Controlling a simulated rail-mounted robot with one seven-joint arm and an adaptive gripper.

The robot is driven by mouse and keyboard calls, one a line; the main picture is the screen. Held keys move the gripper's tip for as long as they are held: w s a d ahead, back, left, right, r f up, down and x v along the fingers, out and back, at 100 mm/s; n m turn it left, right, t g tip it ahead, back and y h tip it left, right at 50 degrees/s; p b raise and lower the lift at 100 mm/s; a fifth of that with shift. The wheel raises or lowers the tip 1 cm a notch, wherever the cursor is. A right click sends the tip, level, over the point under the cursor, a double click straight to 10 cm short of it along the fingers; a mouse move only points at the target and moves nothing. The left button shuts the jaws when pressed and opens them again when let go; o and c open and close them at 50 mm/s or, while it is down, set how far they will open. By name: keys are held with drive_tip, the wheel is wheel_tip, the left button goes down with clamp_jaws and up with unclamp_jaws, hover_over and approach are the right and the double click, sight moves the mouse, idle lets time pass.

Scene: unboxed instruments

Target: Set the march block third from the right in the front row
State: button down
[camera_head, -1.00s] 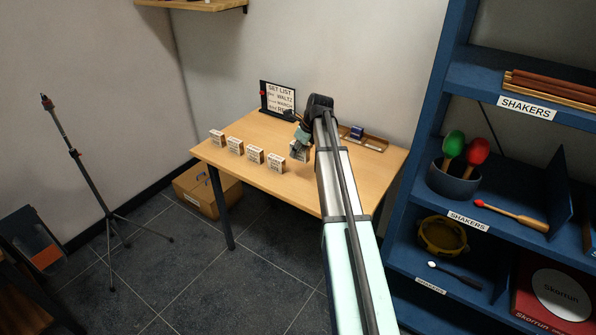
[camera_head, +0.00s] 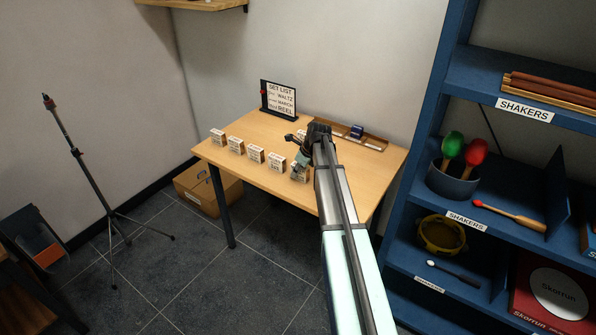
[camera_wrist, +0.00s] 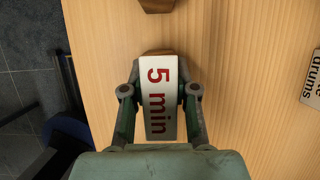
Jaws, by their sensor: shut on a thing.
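My gripper (camera_head: 299,160) is shut on a white-faced block (camera_head: 299,175) at the right end of the front row of blocks. In the wrist view the block (camera_wrist: 157,122) has "5 min" in red on its top face, between the two fingers of my gripper (camera_wrist: 160,90). Its name is not legible, so I cannot tell whether it is the march block. Several blocks stand to its left along the front edge, among them the nearest one (camera_head: 277,162) and the leftmost one (camera_head: 217,136). I cannot tell whether the held block touches the table.
The wooden table (camera_head: 330,170) carries a set list sign (camera_head: 281,98) reading WALTZ, MARCH, REEL. A wooden tray (camera_head: 364,137) with a dark blue object lies at the back right. A card marked "drums" (camera_wrist: 313,78) shows in the wrist view. A blue shelf (camera_head: 410,210) stands at right.

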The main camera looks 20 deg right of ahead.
drive_tip(key=shift+f, duration=0.1)
drive_tip(key=c, duration=0.9)
unclamp_jaws()
drive_tip(key=b+v, duration=0.1)
drive_tip(key=v, duration=1.1)
drive_tip(key=shift+b, duration=0.3)
drive_tip(key=shift+w, duration=0.1)
